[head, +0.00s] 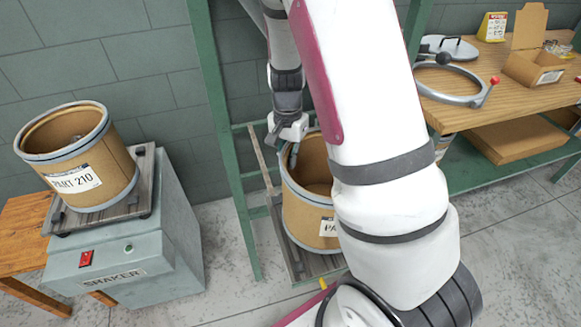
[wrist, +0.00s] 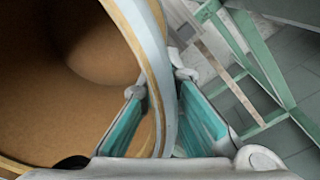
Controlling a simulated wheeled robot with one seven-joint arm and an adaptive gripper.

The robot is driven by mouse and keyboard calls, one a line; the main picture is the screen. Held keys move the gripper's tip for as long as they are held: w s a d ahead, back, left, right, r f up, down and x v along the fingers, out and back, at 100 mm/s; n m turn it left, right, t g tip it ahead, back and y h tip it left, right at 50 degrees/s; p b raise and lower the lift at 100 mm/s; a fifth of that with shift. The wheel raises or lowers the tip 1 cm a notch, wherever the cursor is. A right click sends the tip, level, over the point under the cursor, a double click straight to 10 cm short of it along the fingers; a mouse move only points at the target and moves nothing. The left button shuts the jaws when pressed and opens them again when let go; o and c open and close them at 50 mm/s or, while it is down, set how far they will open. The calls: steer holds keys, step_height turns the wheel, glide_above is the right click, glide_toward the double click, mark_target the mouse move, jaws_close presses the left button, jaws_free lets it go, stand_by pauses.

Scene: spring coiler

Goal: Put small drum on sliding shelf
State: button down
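A brown fibre drum (head: 304,206) with a grey rim and a white label starting "PA" stands in the green frame, on a dark low platform that looks like the sliding shelf (head: 297,267). My arm hides its right side. My gripper (head: 287,134) is at its back left rim. In the wrist view, my gripper (wrist: 161,86) has one teal finger inside the drum (wrist: 60,110) and one outside, with the fingertips drawn in close against both sides of the wall. A similar drum (head: 112,165) labelled "PART 210" sits on the shaker. The pictures do not show which drum is smaller.
The grey shaker (head: 130,265) stands at left by a wooden table (head: 20,240). At right, a wooden workbench (head: 480,75) holds a clamp ring (head: 450,98) and an open cardboard box (head: 530,68). Floor at lower right is clear.

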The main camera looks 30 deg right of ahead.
mark_target(290, 143)
steer(key=shift+d+f, duration=0.15)
steer(key=shift+f, duration=0.7)
steer(key=shift+d+f, duration=0.1)
steer(key=shift+f, duration=0.75)
steer(key=shift+f+b, duration=0.2)
steer(key=shift+b, duration=0.15)
steer(key=c, duration=1.8)
jaws_free()
steer(key=shift+r, duration=0.1)
step_height(290, 143, up, 12)
steer(key=shift+w+a+r+p, duration=0.1)
steer(key=shift+w+p, duration=0.05)
steer(key=shift+p, duration=0.85)
steer(key=s+a+r+n+t+y, duration=0.1)
steer(key=s+a+r+n, duration=0.35)
steer(key=s+r, duration=0.4)
steer(key=s+a+r+n+t, duration=0.1)
steer(key=s+a+r+n, duration=0.3)
steer(key=s+a+r, duration=0.4)
steer(key=s+n, duration=0.3)
steer(key=s, duration=0.6)
steer(key=shift+s+d+f+n+t+h, duration=0.15)
steer(key=shift+s+f+n+t+h, duration=0.1)
steer(key=shift+n+t+h, duration=0.15)
